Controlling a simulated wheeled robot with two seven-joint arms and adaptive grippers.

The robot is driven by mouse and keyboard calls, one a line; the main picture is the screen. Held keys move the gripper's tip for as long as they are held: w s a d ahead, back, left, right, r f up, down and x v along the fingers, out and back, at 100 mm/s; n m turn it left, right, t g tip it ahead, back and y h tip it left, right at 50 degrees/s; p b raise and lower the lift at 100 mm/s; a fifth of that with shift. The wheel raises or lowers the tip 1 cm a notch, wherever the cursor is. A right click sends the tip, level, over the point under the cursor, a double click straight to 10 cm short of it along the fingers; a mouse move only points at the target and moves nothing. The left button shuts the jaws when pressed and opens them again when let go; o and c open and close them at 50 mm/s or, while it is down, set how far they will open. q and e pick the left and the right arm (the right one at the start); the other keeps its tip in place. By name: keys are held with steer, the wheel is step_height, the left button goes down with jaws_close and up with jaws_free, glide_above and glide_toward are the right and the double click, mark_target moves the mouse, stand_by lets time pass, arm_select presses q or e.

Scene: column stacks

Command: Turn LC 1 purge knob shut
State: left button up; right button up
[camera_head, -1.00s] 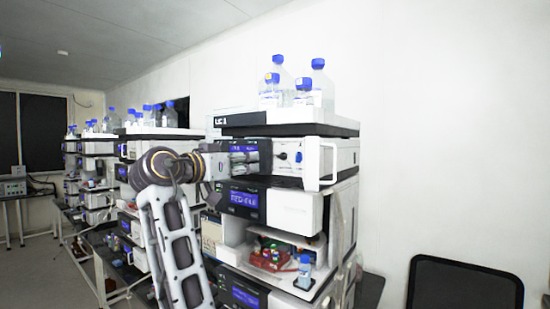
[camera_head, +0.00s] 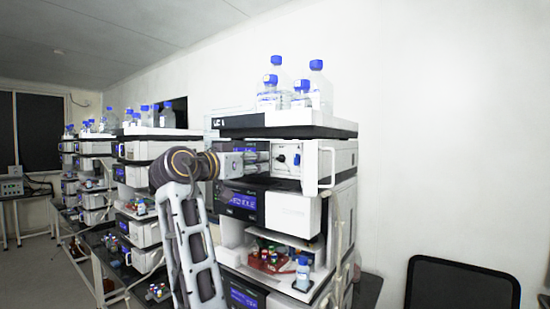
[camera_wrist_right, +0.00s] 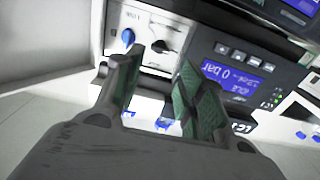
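The LC 1 stack carries a dark "LC 1" label (camera_head: 222,123). On its upper module is a white panel with a black knob (camera_head: 281,158) and a blue knob (camera_head: 296,159). My right gripper (camera_head: 262,160) points at this panel from the left, just short of the black knob. In the right wrist view the gripper (camera_wrist_right: 155,70) is open, with a gap between its green-padded fingers. The black knob (camera_wrist_right: 160,47) lies ahead of the gap, apparently untouched. The blue knob (camera_wrist_right: 127,37) is beyond the left fingertip. My left gripper is not in view.
A white handle (camera_head: 327,167) sticks out right of the panel. Blue-capped bottles (camera_head: 317,88) stand on top of the stack. A lower tray holds red racks (camera_head: 268,260) and a small bottle (camera_head: 303,272). A black chair (camera_head: 460,285) stands at the right.

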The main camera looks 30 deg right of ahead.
mark_target(278, 159)
steer(key=p+x, duration=0.3)
steer(key=x, duration=0.7)
steer(key=c, duration=0.7)
steer(key=shift+c, duration=0.2)
